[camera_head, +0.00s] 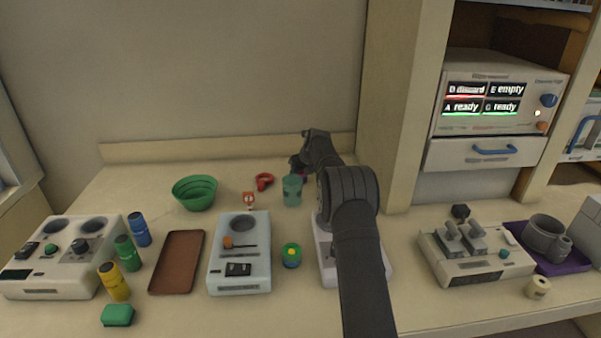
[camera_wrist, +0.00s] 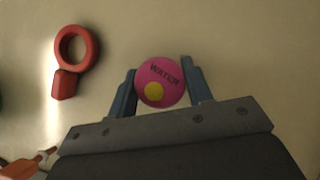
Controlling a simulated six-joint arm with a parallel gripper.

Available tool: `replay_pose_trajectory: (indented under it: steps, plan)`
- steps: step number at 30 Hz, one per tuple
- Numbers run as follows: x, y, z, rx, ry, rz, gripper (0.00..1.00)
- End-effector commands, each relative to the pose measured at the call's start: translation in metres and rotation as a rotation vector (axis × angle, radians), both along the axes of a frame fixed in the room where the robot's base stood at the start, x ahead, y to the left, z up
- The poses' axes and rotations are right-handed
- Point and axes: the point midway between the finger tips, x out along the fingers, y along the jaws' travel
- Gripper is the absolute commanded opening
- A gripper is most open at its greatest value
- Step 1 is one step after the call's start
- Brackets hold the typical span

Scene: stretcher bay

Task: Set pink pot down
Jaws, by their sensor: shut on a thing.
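The pink pot (camera_wrist: 157,82) shows in the wrist view as a round pink top with the word "WATER" and a yellow spot. My gripper (camera_wrist: 160,88) has one finger on each side of it and is shut on it. In the head view my gripper (camera_head: 299,167) is at the back of the counter, near the wall. There the pot is mostly hidden by my gripper and a teal cup. I cannot tell whether the pot touches the counter.
A red ring-shaped object (camera_wrist: 76,50) lies left of the pot; it also shows in the head view (camera_head: 264,181). The teal cup (camera_head: 292,191) stands just in front of my gripper. A green bowl (camera_head: 195,193) and a brown tray (camera_head: 177,262) are further left.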

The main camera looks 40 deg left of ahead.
Motion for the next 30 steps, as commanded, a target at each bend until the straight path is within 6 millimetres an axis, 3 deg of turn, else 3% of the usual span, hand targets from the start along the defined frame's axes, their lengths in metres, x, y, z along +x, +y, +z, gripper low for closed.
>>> replay_pose_trajectory:
  steps: [5, 6, 9, 20, 30]
  plan:
    - [0.000, 0.000, -0.004, -0.001, 0.000, 0.000, 0.19]
    - [0.000, 0.000, -0.003, 0.000, 0.000, 0.000, 0.52]
    - [0.000, 0.000, -0.003, -0.001, 0.000, 0.000, 0.68]
    - [0.000, -0.001, 0.002, 0.000, 0.000, 0.000, 0.68]
    - [-0.010, -0.025, 0.045, 0.001, -0.001, -0.001, 0.68]
